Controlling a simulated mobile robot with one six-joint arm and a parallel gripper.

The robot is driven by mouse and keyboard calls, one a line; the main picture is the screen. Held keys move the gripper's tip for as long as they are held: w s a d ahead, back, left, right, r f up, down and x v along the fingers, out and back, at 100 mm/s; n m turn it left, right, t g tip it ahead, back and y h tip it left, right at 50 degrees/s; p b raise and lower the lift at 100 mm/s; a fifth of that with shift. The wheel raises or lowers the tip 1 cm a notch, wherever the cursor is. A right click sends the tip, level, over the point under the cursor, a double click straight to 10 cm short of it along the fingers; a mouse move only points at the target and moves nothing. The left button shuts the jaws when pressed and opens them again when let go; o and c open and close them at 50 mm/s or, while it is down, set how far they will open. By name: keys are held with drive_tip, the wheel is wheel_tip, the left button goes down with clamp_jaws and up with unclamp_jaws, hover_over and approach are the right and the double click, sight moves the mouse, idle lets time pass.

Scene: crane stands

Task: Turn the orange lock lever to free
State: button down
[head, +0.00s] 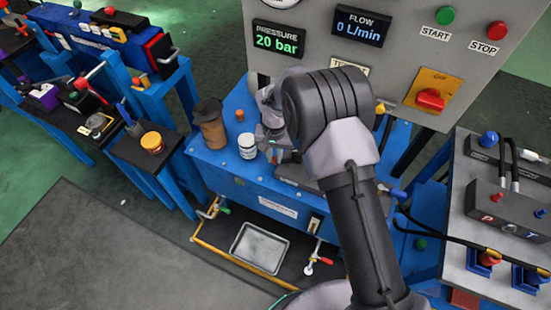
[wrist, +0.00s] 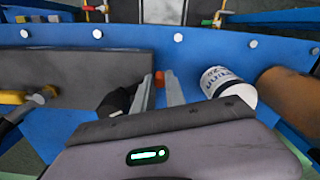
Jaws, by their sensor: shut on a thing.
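The orange lock lever (wrist: 159,77) shows as a small orange-red piece between my fingertips in the wrist view. My gripper (wrist: 160,88) points down at the blue bench top and is shut on this piece, with a finger on each side. Most of the lever is hidden by the fingers, so its angle cannot be read. In the head view my gripper (head: 277,153) is low over the bench beside the white bottle, largely covered by my arm. The lever cannot be made out there.
A white bottle (head: 247,146) and a brown cup (head: 210,124) stand close beside my gripper on the blue bench (head: 225,173). A dark grey block (wrist: 75,78) lies on the other side. A metal tray (head: 258,249) sits below the front edge. The control panel (head: 400,60) rises behind.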

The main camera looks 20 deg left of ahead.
sight(275, 157)
drive_tip(key=shift+w+a+m, duration=0.1)
drive_tip(key=shift+w+m, duration=0.05)
drive_tip(key=shift+m, duration=0.15)
drive_tip(key=c, duration=1.4)
unclamp_jaws()
drive_tip(key=shift+o, duration=0.2)
wheel_tip(275, 157, up, 18)
drive_tip(key=p, duration=0.6)
drive_tip(key=shift+f, duration=0.25)
